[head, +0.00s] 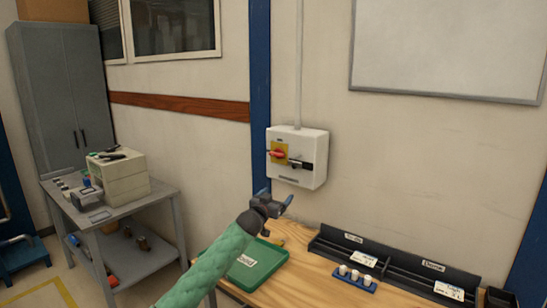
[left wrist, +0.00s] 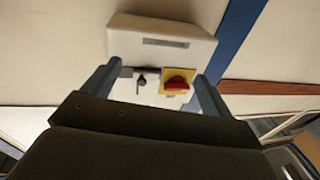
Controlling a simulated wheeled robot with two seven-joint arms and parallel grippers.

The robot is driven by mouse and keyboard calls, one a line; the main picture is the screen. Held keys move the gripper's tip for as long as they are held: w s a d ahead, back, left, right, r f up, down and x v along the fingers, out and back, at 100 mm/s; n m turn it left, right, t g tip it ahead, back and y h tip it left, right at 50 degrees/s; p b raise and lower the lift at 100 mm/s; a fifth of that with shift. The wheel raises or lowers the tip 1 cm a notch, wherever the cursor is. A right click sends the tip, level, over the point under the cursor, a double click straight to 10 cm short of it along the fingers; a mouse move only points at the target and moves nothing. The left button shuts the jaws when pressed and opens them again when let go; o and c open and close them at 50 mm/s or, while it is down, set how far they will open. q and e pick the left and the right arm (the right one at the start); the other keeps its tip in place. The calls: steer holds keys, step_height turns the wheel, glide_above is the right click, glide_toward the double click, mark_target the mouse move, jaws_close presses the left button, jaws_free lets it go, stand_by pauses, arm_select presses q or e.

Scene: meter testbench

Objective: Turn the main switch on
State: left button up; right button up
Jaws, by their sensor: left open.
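The main switch is a red rotary handle (head: 277,153) on a yellow plate, on the front of a white wall box (head: 312,148). The handle looks roughly horizontal. In the left wrist view the red handle (left wrist: 179,84) shows beyond the fingers, near the right finger, with the box (left wrist: 162,25) upside down. My left gripper (head: 276,197) is open and empty, below and in front of the box, apart from the handle. A small black knob (left wrist: 141,80) sits beside the yellow plate. My right gripper is not in view.
A wooden bench (head: 310,280) stands below the box. It carries a green tray (head: 262,270), a blue holder with white pieces (head: 355,282) and black bins (head: 395,268). A grey cart (head: 125,215) stands at left. The space before the box looks clear.

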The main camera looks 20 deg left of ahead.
mark_target(275, 155)
arm_select(q)
steer(key=w+a+r+m+t+h, duration=0.1)
steer(key=w+a+r+t+h, duration=0.1)
steer(key=w+a+r+h, duration=0.4)
steer(key=shift+y, duration=0.8)
steer(key=w+r+p, duration=0.1)
steer(key=w+r, duration=0.1)
steer(key=w+d+r+p, duration=0.1)
steer(key=w+r+p, duration=0.1)
steer(key=w, duration=0.1)
steer(key=shift+r, duration=0.35)
steer(key=shift+w+d+r+p, duration=0.1)
steer(key=shift+w+d+p, duration=0.2)
steer(key=shift+w, duration=0.2)
arm_select(e)
steer(key=s+d+f, duration=0.1)
steer(key=f, duration=0.6)
steer(key=s+d+f, duration=0.1)
steer(key=s+f, duration=0.1)
steer(key=f, duration=0.5)
steer(key=shift+s+d+f+t, duration=0.25)
steer(key=shift+d+f+t, duration=0.05)
steer(key=shift+f, duration=0.05)
arm_select(q)
steer(key=c, duration=1)
